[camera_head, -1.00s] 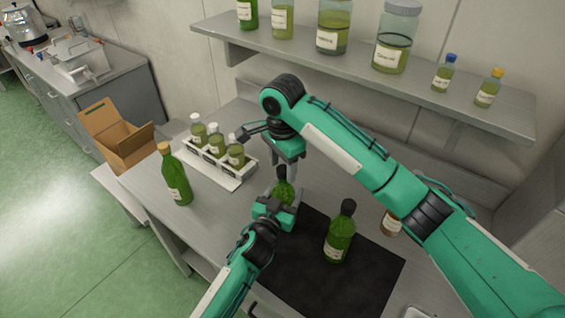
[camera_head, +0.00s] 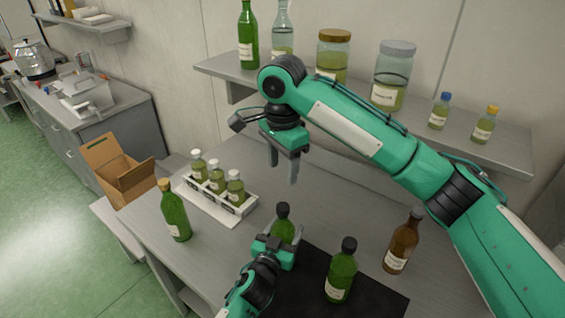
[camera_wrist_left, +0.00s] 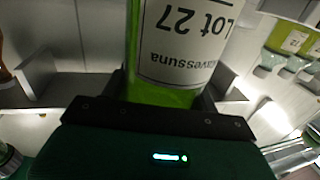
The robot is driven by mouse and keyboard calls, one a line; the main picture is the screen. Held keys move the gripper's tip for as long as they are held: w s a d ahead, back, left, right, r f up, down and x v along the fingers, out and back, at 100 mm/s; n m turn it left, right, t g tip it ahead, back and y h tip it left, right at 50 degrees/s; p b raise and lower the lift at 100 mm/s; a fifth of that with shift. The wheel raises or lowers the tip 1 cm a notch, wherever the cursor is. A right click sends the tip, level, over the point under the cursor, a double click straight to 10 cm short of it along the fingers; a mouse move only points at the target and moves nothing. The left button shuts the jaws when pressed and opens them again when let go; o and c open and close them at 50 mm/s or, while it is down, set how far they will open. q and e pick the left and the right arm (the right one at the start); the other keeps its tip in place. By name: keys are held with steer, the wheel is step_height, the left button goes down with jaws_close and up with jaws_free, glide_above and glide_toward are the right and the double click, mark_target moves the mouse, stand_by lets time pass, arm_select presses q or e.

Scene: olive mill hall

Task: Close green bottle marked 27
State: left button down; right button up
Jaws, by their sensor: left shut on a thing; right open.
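The green bottle marked 27 (camera_head: 284,230) stands upright on the bench with a black cap (camera_head: 283,210) on its neck. Its label, reading "Lot 27", shows upside down in the left wrist view (camera_wrist_left: 185,45). My left gripper (camera_head: 283,244) is shut around the bottle's body from the front. My right gripper (camera_head: 283,172) is open and empty, pointing down, above and behind the bottle, clear of the cap. I cannot tell how tightly the cap sits.
A second green bottle with a black cap (camera_head: 341,271) stands on the dark mat (camera_head: 299,287). A brown bottle (camera_head: 402,243) is to the right. A cork-topped green bottle (camera_head: 174,211), a white rack (camera_head: 240,208) of small bottles and a cardboard box (camera_head: 118,172) are left. A shelf (camera_head: 400,115) runs behind.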

arm_select(q)
steer(key=shift+f, duration=0.1)
arm_select(e)
steer(key=shift+r, duration=0.1)
arm_select(q)
steer(key=shift+c, duration=1.5)
jaws_free()
arm_select(e)
step_height(320, 180, down, 4)
steer(key=b, duration=0.3)
steer(key=shift+r, duration=0.25)
steer(key=shift+f+b, duration=0.15)
steer(key=shift+b, duration=0.25)
arm_select(q)
steer(key=v, duration=1.4)
